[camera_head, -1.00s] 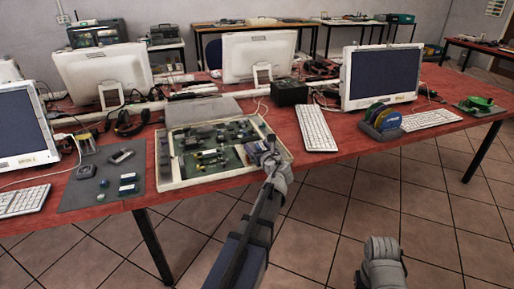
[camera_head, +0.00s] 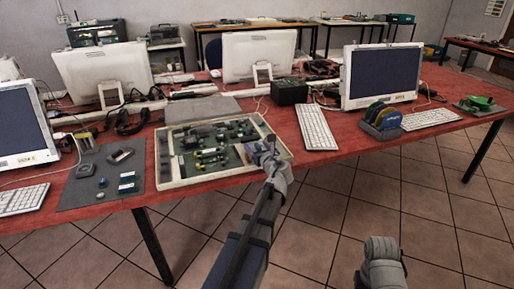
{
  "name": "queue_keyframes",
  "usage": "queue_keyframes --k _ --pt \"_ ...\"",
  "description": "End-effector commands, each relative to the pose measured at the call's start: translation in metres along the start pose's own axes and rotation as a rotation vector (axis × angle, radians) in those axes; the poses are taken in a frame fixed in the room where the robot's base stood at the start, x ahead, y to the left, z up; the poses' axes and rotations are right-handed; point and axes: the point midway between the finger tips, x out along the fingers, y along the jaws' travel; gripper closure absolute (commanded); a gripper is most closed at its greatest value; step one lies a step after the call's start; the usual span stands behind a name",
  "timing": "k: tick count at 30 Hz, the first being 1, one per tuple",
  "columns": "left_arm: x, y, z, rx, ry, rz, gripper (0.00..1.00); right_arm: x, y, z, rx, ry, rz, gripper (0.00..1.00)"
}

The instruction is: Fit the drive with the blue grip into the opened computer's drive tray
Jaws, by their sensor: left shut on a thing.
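The opened computer (camera_head: 163,163) lies flat on the red table as a shallow pale-rimmed case with green boards and several small parts inside. My left gripper (camera_head: 268,150) is at the right part of the case, over its inner area near the front right rim. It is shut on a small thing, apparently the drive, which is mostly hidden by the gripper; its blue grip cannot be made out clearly. Whether the drive touches the drive tray cannot be told. My right arm shows at the bottom right, but its gripper cannot be made out.
A grey mat (camera_head: 72,200) left of the case holds several small parts, some with blue. A white keyboard (camera_head: 318,129) and a black box (camera_head: 289,92) stand right of and behind the case. A rack of coloured discs (camera_head: 382,118) stands farther right. Monitors line the back.

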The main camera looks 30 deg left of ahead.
Motion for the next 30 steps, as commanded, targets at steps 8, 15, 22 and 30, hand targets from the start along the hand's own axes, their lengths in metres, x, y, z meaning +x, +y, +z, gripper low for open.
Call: queue_keyframes --k 8,15,22,30 --pt "0.0002 0.0009 -0.0076 -0.013 0.008 0.002 0.83 0.0057 -0.0005 -0.0003 0.000 0.000 0.000 0.50" --pt "-0.0003 0.0018 -0.0097 -0.016 0.008 0.005 0.83 0.0077 -0.0007 -0.0004 0.000 0.000 0.000 0.50" --pt "-0.0010 0.0022 -0.0103 -0.016 0.008 0.005 0.13 0.0081 -0.0008 -0.0005 0.000 0.000 0.000 0.50" --pt "-0.0015 0.0032 -0.0108 -0.016 0.008 0.005 0.00 0.0085 -0.0008 -0.0005 0.000 0.000 0.000 0.50"
